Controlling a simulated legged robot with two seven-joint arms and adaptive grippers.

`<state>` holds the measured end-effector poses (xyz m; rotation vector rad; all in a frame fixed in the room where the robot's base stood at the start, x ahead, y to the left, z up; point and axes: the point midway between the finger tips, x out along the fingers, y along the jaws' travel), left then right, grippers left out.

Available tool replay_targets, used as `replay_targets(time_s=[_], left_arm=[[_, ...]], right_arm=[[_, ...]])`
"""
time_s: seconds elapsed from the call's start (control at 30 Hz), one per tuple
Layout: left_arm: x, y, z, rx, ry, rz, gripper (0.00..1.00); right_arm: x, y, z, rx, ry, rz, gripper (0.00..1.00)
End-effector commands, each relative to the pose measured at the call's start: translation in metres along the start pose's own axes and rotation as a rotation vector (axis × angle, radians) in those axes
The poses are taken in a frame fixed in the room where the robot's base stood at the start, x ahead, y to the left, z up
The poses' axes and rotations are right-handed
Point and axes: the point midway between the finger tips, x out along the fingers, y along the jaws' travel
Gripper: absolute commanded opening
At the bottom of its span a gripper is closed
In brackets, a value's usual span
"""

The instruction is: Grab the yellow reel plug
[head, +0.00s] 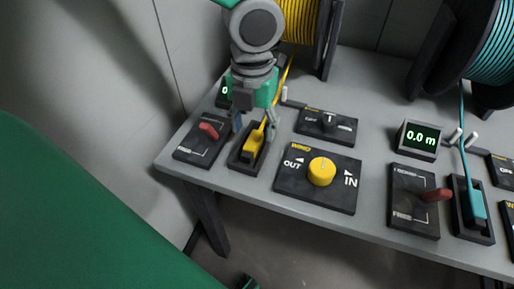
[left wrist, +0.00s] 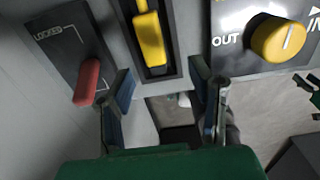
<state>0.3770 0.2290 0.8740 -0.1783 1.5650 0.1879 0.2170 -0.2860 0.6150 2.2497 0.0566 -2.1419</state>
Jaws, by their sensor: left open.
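The yellow reel plug (head: 253,143) sits in a dark slotted holder (head: 238,161) near the front left of the table. A yellow line runs from it up to the yellow reel. It also shows at the top of the left wrist view (left wrist: 149,38). My left gripper (head: 255,124) is over the holder with its fingers spread, one on each side of the plug's line. In the left wrist view, the open fingers (left wrist: 162,84) show with nothing between them, below the plug in the picture.
A red locking lever (head: 208,130) stands close left of the plug. A panel with a yellow wind knob (head: 321,171) lies to its right. The yellow reel (head: 298,22) is behind. A teal plug (head: 477,205) and teal reel (head: 492,45) are at the right.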

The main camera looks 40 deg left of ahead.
Motion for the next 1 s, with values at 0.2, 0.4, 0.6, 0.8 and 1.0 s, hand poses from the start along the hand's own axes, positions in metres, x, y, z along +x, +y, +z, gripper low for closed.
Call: replay_targets(time_s=[0.2, 0.4, 0.6, 0.8, 1.0], left_arm=[[0.014, -0.001, 0.0, -0.002, 0.0, 0.002, 0.48], [0.044, -0.002, 0.001, 0.0, 0.0, 0.008, 0.48], [0.055, 0.0, 0.001, -0.002, -0.001, 0.003, 0.48], [0.055, 0.003, 0.002, -0.002, 0.0, -0.001, 0.2], [0.055, 0.002, 0.002, -0.002, 0.0, 0.001, 0.0]], right_arm=[[0.007, -0.001, 0.0, -0.001, 0.001, -0.001, 0.4], [0.023, -0.001, 0.001, -0.001, 0.0, -0.001, 0.4], [0.026, 0.0, 0.001, 0.0, 0.0, 0.0, 0.4], [0.025, 0.0, 0.001, -0.001, 0.0, 0.0, 0.4], [0.025, -0.001, 0.001, -0.001, 0.0, -0.001, 0.4]])
